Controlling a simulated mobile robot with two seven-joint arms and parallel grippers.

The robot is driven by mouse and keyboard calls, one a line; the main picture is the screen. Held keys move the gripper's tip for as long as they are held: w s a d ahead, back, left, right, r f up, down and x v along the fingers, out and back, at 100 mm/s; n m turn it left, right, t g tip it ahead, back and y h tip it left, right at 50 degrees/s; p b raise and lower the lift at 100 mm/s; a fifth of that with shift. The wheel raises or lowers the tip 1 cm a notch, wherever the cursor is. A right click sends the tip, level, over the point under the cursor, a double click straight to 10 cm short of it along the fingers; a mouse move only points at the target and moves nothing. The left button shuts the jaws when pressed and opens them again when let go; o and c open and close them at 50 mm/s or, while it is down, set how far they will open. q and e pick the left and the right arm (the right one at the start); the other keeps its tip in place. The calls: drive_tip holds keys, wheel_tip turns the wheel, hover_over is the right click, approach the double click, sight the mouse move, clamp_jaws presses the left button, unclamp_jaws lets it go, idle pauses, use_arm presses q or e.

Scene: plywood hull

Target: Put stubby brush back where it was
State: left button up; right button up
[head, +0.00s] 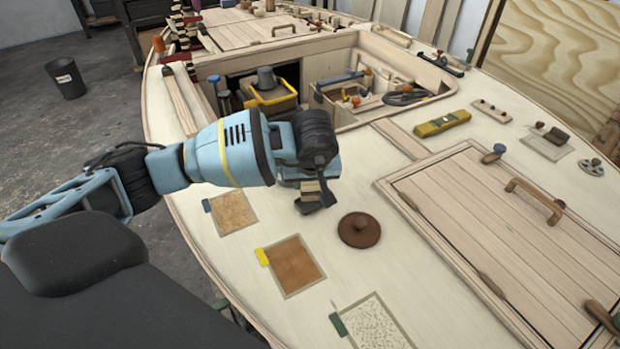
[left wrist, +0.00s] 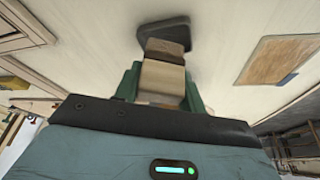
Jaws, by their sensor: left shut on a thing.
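The stubby brush has a pale wooden body and a dark end. My left gripper (head: 311,183) is shut on it above the pale deck, left of the middle of the head view. The brush's dark end (head: 318,198) points down toward the deck, and I cannot tell whether it touches. In the left wrist view the brush's wooden body (left wrist: 162,76) sits between the green fingers of the left gripper (left wrist: 160,85), with the dark end beyond. My right gripper is not in view.
A brown round lid with a knob (head: 359,230) lies right of the brush. Framed sample patches (head: 292,265) lie along the near deck edge. An open well with a yellow bin (head: 272,97) is behind. A slatted hatch (head: 520,225) lies right. Bare deck lies between.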

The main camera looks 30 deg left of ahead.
use_arm(q)
drive_tip(key=shift+f, duration=0.3)
drive_tip(key=o, duration=1)
drive_tip(key=shift+r, duration=0.1)
drive_tip(key=shift+r, duration=0.2)
drive_tip(key=p+v, duration=0.1)
drive_tip(key=v, duration=1.1)
drive_tip(key=shift+r, duration=0.3)
